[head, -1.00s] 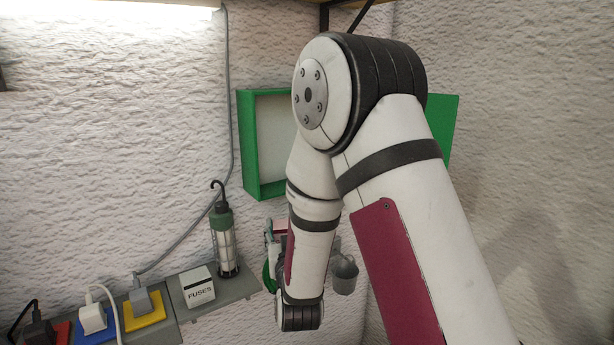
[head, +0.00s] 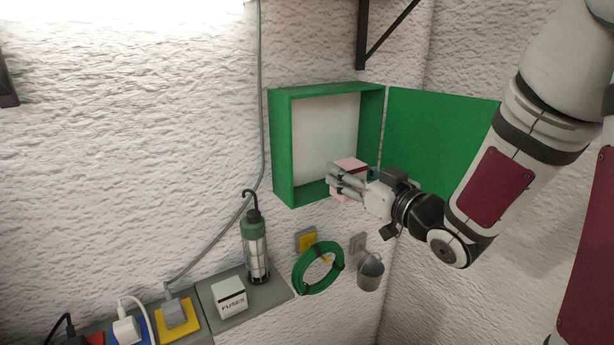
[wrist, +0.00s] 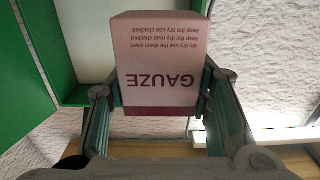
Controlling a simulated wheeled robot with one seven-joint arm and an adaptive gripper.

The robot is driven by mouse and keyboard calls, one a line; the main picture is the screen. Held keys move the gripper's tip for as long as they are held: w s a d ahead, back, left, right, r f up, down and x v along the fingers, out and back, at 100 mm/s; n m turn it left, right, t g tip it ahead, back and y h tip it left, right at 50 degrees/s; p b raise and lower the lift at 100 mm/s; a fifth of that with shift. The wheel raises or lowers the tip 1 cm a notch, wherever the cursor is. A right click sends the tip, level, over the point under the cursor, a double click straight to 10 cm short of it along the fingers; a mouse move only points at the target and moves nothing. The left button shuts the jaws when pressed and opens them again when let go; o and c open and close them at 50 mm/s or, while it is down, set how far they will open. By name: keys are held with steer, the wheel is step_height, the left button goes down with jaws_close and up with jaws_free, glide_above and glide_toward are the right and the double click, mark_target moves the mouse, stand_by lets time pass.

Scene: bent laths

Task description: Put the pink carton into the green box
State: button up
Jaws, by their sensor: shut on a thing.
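The pink carton (head: 348,165) is held in my gripper (head: 347,184) at the front of the green box, by its lower right part. In the wrist view the carton (wrist: 160,62) reads "GAUZE" upside down, and my gripper's fingers (wrist: 160,105) close on its two sides. The green box (head: 282,150) is fixed on the wall, open at the front, with a pale back and no contents visible. Its green door (head: 435,130) stands swung open to the right. I cannot tell whether the carton is past the box's front edge.
Below are a green hose coil (head: 298,272) on a yellow hook and a small grey bucket (head: 370,273). A lamp (head: 256,250) and a white FUSES box (head: 229,297) stand on the grey ledge (head: 284,290). Plugs sit at the lower left.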

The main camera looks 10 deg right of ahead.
steer(key=b+x, duration=0.2)
steer(key=x, duration=1.5)
steer(key=shift+w+f+p, duration=0.1)
steer(key=shift+f+p, duration=0.65)
steer(key=shift+f, duration=2.4)
steer(key=shift+w+a+f, duration=0.1)
steer(key=shift+w+f, duration=0.1)
steer(key=shift+f, duration=0.25)
steer(key=shift+f, duration=0.2)
steer(key=o, duration=0.9)
steer(key=shift+c, duration=0.2)
steer(key=shift+r, duration=0.15)
